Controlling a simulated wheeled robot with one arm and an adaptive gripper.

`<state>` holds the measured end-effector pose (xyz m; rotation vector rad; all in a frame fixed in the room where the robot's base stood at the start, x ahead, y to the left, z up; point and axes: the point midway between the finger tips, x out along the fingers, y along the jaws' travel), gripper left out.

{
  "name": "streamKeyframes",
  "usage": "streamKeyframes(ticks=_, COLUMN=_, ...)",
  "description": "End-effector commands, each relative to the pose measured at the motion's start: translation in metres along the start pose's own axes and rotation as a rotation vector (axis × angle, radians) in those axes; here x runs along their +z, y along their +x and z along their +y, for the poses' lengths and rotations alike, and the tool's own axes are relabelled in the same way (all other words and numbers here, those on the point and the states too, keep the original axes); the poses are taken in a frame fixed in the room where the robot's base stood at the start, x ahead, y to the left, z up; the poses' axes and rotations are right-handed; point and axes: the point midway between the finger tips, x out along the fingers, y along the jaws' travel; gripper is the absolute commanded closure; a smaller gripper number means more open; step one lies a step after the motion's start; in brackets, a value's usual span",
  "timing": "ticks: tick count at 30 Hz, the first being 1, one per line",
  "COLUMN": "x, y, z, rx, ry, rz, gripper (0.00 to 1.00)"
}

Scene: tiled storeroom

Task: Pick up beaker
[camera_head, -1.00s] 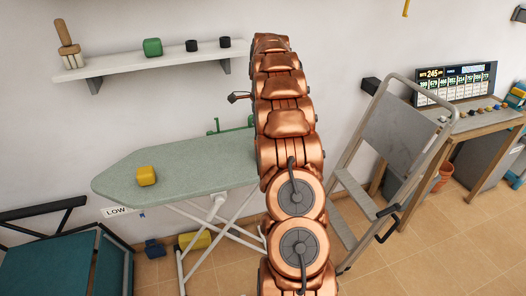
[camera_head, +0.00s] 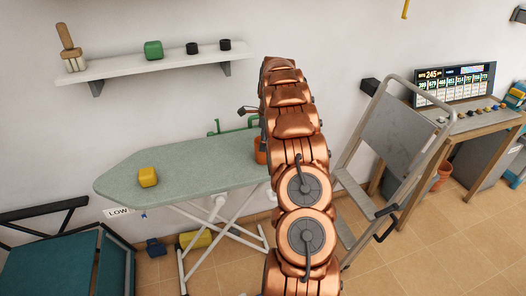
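I see no object that is clearly a beaker. An orange, cup-like object (camera_head: 260,151) stands at the right end of the green ironing board (camera_head: 195,172), partly hidden by my copper arm; I cannot tell whether it is the beaker. My gripper (camera_head: 247,111) is mostly hidden behind the far end of my arm. Only a small dark part sticks out on the left, above the board's back edge, and its opening does not show. A yellow block (camera_head: 148,177) lies on the left part of the board.
A wall shelf (camera_head: 140,66) holds a wooden object (camera_head: 70,46), a green block (camera_head: 153,50) and two dark cylinders (camera_head: 193,48). A grey step ladder (camera_head: 390,130) stands right of my arm. A wooden table (camera_head: 470,128) with a display panel (camera_head: 455,84) is farther right.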

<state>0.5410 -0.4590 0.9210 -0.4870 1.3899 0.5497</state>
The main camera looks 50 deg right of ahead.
Motion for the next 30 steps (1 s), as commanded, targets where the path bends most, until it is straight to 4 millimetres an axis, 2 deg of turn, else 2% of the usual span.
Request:
streamKeyframes(ticks=6, x=0.002, y=0.026, z=0.002, rx=0.005, ry=0.0, rz=0.001, gripper=0.06)
streamKeyframes(ticks=14, x=0.002, y=0.03, z=0.002, rx=0.002, ry=0.0, rz=0.0, gripper=0.06)
streamKeyframes(ticks=30, x=0.002, y=0.03, z=0.002, rx=0.001, ry=-0.001, rz=0.0, gripper=0.62)
